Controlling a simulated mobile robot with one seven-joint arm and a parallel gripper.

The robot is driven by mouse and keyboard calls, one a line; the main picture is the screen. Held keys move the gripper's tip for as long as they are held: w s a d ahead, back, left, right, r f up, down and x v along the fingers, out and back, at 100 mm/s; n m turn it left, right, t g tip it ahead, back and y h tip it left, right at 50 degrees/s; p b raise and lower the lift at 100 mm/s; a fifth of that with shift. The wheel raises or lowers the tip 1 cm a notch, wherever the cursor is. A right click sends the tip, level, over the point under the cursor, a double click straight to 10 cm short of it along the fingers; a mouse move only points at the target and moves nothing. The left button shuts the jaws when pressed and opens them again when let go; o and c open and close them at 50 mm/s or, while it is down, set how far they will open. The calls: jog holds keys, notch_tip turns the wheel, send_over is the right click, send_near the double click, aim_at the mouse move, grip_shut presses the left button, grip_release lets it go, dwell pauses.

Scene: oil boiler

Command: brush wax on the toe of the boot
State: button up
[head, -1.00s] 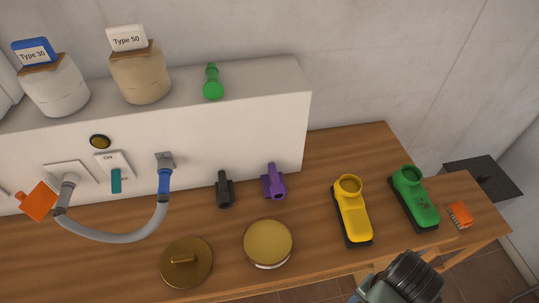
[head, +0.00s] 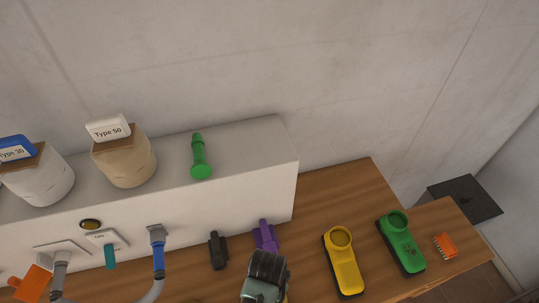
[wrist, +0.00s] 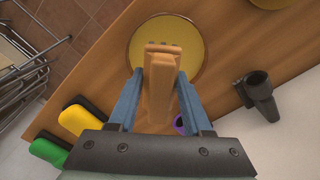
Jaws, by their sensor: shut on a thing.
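In the wrist view my gripper (wrist: 160,95) is shut on a tan wooden brush-like tool (wrist: 160,70). The tool's far end overlaps a round tin of yellow wax (wrist: 190,35); I cannot tell if they touch. A yellow boot (head: 344,268) and a green boot (head: 402,245) stand on the right of the bench in the head view, toes toward the front edge. They also show at the lower left of the wrist view, the yellow boot (wrist: 82,119) and the green boot (wrist: 50,152). In the head view my arm hides the gripper and tin.
An orange brush (head: 445,246) lies at the bench's right end. A black clip-like thing (head: 217,250) and a purple one (head: 265,236) stand by the white panel (head: 200,220). Blue and teal fittings are at left. Bare wooden bench (head: 340,190) lies behind the boots.

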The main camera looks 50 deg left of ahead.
jog(key=shift+s+a, duration=0.3)
jog(key=shift+s, duration=0.15)
jog(key=shift+a+f, duration=0.1)
jog(key=shift+f, duration=0.15)
notch_tip(320, 180, down, 6)
jog(key=b, duration=0.6)
jog(key=shift+r, duration=0.15)
jog(key=shift+f+b, duration=0.4)
jog(key=shift+f, duration=0.1)
jog(key=shift+f, duration=0.1)
dwell(1.5)
notch_tip(320, 180, up, 7)
jog(key=p, duration=0.8)
